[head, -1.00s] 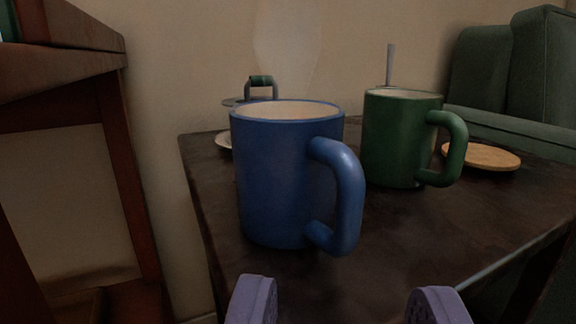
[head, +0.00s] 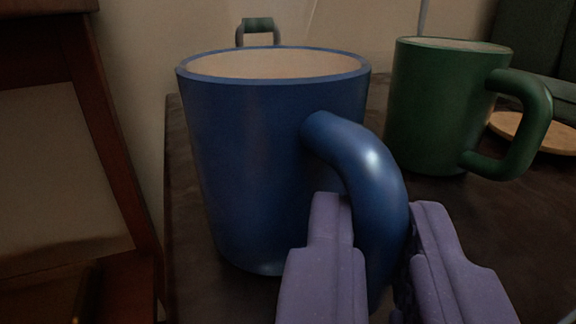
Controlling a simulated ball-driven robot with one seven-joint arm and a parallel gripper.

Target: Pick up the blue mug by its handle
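The blue mug (head: 255,150) stands upright on the dark table, large in the middle of the head view. Its cream inside shows at the top. Its handle (head: 365,165) curves out to the right and towards me. My gripper (head: 381,215) has one purple finger on each side of the handle's outer part. Both fingers lie close against it, and the gripper looks shut on the handle. The fingers hide part of the handle's lower end.
A green mug (head: 430,110) stands close by on the right, its handle to the right. Behind it lies a round wooden coaster (head: 548,138). A grey handle with a green grip (head: 258,25) shows behind the blue mug. A brown wooden piece of furniture (head: 95,120) stands at the left.

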